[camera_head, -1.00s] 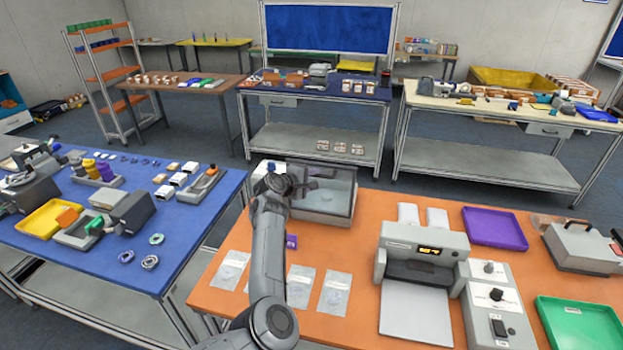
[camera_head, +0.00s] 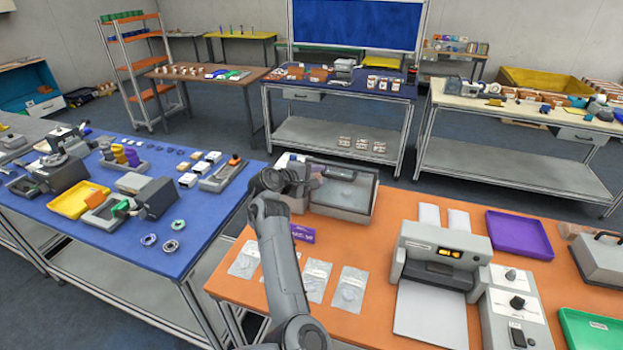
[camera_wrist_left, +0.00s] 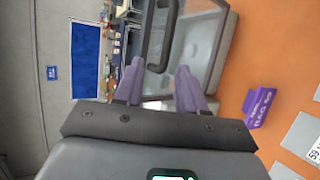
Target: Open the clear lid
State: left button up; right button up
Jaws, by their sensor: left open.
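The clear lid (camera_head: 352,177) has a dark rim and sits on a grey box (camera_head: 342,213) at the back left of the orange table. I cannot tell whether the lid is fully down. My left gripper (camera_head: 314,182) is at the box's left end, partly covering it. In the left wrist view, its two purple fingers (camera_wrist_left: 158,78) are spread apart and empty. A dark handle bar (camera_wrist_left: 168,38) shows between and beyond the fingertips; I cannot tell whether they touch it. My right gripper is not in view.
A purple block (camera_head: 303,233) lies in front of the box, with several clear bags (camera_head: 348,290) nearer. A grey printer-like machine (camera_head: 440,250) and a purple tray (camera_head: 518,234) are to the right. A blue table (camera_head: 200,235) is at the left.

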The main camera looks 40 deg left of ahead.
pick_arm(q)
jog(key=shift+v, duration=0.95)
jog(key=shift+c, duration=0.4)
